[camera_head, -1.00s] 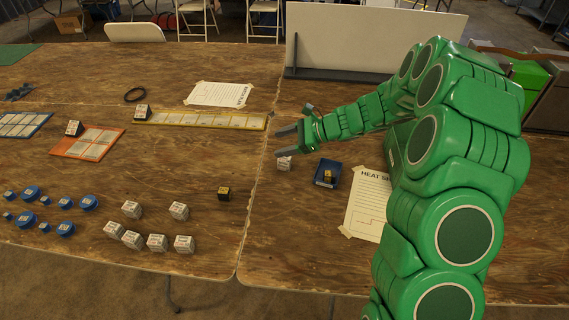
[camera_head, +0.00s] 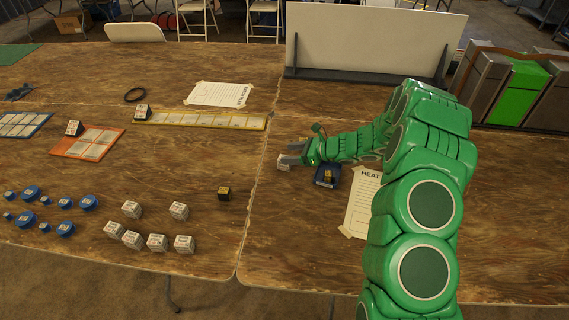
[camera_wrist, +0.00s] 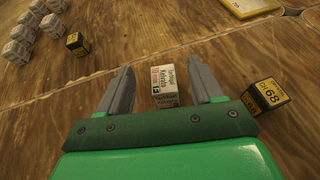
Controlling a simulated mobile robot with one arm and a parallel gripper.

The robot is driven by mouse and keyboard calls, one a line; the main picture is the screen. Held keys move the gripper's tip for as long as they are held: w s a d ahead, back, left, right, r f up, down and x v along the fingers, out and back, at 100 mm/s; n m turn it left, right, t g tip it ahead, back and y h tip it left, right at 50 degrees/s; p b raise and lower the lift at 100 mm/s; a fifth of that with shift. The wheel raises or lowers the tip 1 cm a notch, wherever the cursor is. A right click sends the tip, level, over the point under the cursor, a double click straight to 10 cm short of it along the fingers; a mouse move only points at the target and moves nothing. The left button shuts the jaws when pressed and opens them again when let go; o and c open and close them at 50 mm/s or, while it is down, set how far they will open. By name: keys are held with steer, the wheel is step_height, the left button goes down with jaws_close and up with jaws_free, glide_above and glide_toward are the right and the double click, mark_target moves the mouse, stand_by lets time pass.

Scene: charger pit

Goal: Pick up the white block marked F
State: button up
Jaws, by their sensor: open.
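A white block with printed text and a small black mark (camera_wrist: 165,87) stands between my fingers in the wrist view. The mark looks like a letter but is too small to read surely. In the head view this block (camera_head: 283,163) sits on the table, left of the blue tray. My gripper (camera_head: 289,153) is open and low over the table, with one finger on each side of the block.
A black-and-yellow block (camera_wrist: 265,97) stands just outside my right finger in the wrist view. A blue tray (camera_head: 327,184) holding a dark block sits close to my gripper. Several white blocks (camera_head: 157,242) and a black block (camera_head: 224,194) stand farther left.

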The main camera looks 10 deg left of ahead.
mark_target(292, 169)
steer(key=shift+f, duration=1.2)
step_height(292, 169, down, 2)
steer(key=shift+x, duration=1.15)
steer(key=shift+w+a, duration=0.1)
steer(key=shift+a, duration=0.2)
steer(key=shift+c, duration=0.2)
steer(key=c, duration=1)
